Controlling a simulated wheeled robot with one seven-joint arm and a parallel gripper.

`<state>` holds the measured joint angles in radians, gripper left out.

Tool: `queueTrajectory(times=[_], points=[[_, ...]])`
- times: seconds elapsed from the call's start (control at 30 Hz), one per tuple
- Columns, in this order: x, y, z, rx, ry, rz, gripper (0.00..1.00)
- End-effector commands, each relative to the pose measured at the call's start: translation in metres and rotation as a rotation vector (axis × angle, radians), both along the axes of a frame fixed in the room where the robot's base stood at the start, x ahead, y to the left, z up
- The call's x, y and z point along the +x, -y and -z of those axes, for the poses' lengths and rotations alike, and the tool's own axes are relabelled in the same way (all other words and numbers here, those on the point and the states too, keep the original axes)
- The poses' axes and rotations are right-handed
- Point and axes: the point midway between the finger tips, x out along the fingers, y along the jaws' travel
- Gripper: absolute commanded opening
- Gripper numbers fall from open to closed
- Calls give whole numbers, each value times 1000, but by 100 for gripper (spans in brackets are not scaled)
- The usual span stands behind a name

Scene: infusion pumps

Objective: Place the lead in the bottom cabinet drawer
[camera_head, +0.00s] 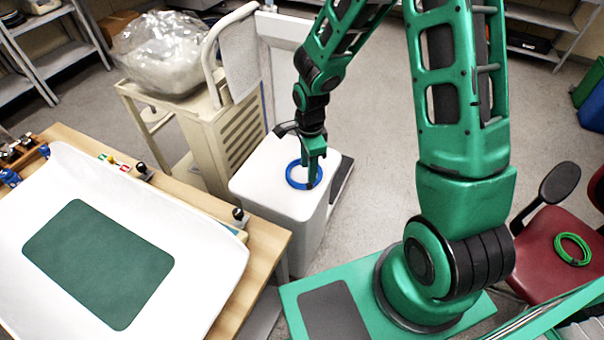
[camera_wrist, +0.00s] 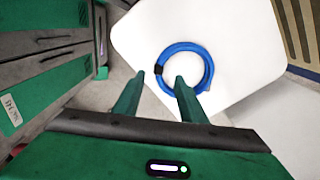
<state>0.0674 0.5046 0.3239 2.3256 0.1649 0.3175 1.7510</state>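A blue coiled lead (camera_head: 291,178) lies on top of a white, box-shaped stand (camera_head: 272,205). It also shows in the wrist view (camera_wrist: 208,69), with a black band on its left side. My gripper (camera_head: 314,178) points down at the lead. In the wrist view my gripper (camera_wrist: 160,78) is open, one fingertip over the inside of the coil and the other outside its left edge. I cannot tell whether they touch it. A second lead, green and coiled (camera_head: 572,249), lies on the red chair. Green drawer fronts with dark handles (camera_wrist: 50,95) show at the left of the wrist view.
A wooden table (camera_head: 262,240) with a white tray and green mat stands at left. A beige cart (camera_head: 205,140) with a bag-covered load stands behind the white stand. The red chair (camera_head: 540,240) is at right. Open floor lies behind my arm.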

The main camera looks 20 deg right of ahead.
Motion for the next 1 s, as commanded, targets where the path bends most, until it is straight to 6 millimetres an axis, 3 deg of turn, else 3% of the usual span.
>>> queueTrajectory(times=[0.33,0.7,1.0], points=[[-1,1,24,-1,-2,0,38],[0,4,66,-1,-2,0,38],[1,4,69,-1,1,0,38]])
